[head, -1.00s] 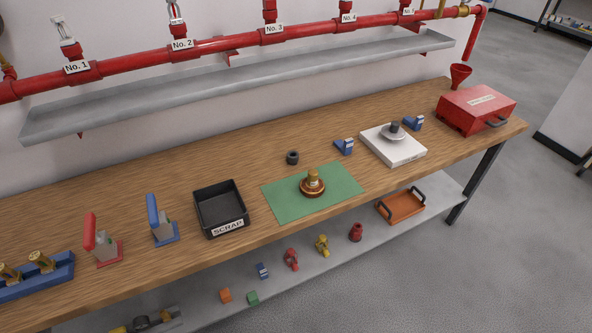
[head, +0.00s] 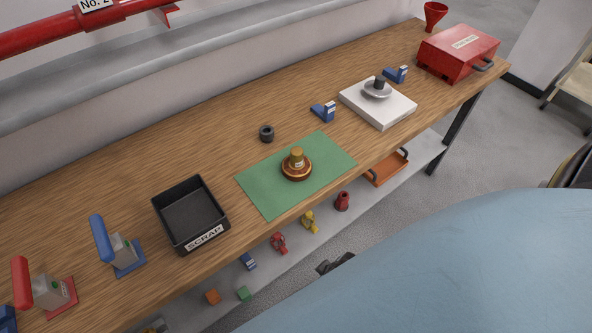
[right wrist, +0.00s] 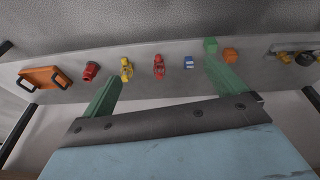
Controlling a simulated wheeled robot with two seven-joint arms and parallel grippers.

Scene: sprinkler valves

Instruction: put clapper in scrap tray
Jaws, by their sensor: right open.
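A round copper-brown disc with a brass stem (head: 296,165), the likeliest clapper, sits upright on the green mat (head: 262,192). The frames do not show whether it is one piece or an assembly. The black scrap tray (head: 168,224), labelled SCRAP, stands left of the mat and looks empty. My right gripper (right wrist: 162,70) is open in the right wrist view, its two green fingers wide apart with nothing between them. It faces the lower shelf, away from the disc. In the head view, my blue arm covers the lower right. My left gripper is not in view.
A dark ring (head: 267,133) lies behind the mat. A white scale-like block (head: 385,108), blue gauges and a red box (head: 458,52) are to the right. Red and blue lever tools (head: 117,245) stand left of the tray. The lower shelf (right wrist: 200,85) holds several small parts.

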